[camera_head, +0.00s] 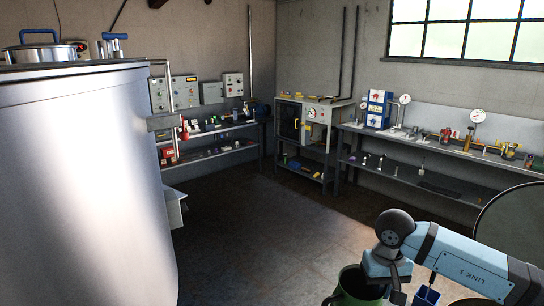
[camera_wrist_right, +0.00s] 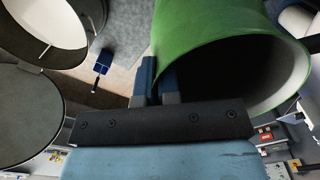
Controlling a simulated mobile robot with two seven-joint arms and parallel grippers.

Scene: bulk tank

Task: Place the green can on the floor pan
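The green can (camera_head: 352,290) is at the bottom edge of the head view, partly cut off and beside my right gripper (camera_head: 405,292). In the right wrist view the green can (camera_wrist_right: 215,28) is tipped, with its dark open mouth toward the lower right. My right gripper (camera_wrist_right: 158,82) has its two blue fingers close together at the can's edge, apparently with the can's wall between them. I cannot clearly identify the floor pan; round dark-rimmed things show at the left of the wrist view. My left gripper is not in view.
A large steel tank (camera_head: 85,180) fills the left of the head view. Benches with gauges and fittings (camera_head: 440,150) line the back and right walls. A round dark-rimmed panel (camera_head: 518,225) stands at the right. The brown floor (camera_head: 270,240) in the middle is clear.

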